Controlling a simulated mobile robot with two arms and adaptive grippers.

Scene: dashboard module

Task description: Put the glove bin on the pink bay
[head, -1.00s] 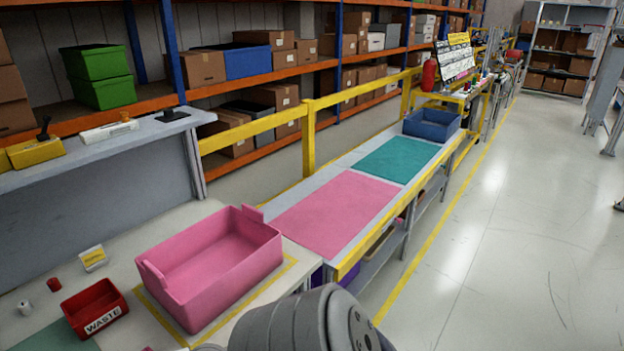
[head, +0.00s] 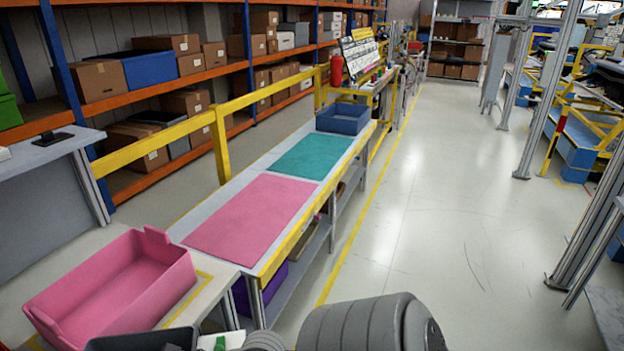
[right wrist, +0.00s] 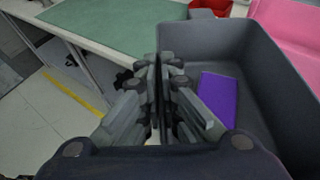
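A dark grey bin shows at the bottom edge of the head view (head: 140,341), mostly cut off, and fills the right of the right wrist view (right wrist: 262,75). A flat purple thing (right wrist: 218,97) lies in it, probably gloves, so this looks like the glove bin. My right gripper (right wrist: 162,75) has its fingers close together at the bin's left rim and looks shut on its wall; the exact contact is partly hidden. The pink bay (head: 252,217) is a flat, empty pink rectangle on the long bench, ahead of the bin. My left gripper is not in view.
A pink bin (head: 115,290) stands on the near table, left of the bench. A teal bay (head: 306,155) and a blue bin (head: 342,118) lie beyond the pink bay. A yellow rail (head: 160,142) runs behind. The floor right of the bench (head: 430,200) is clear.

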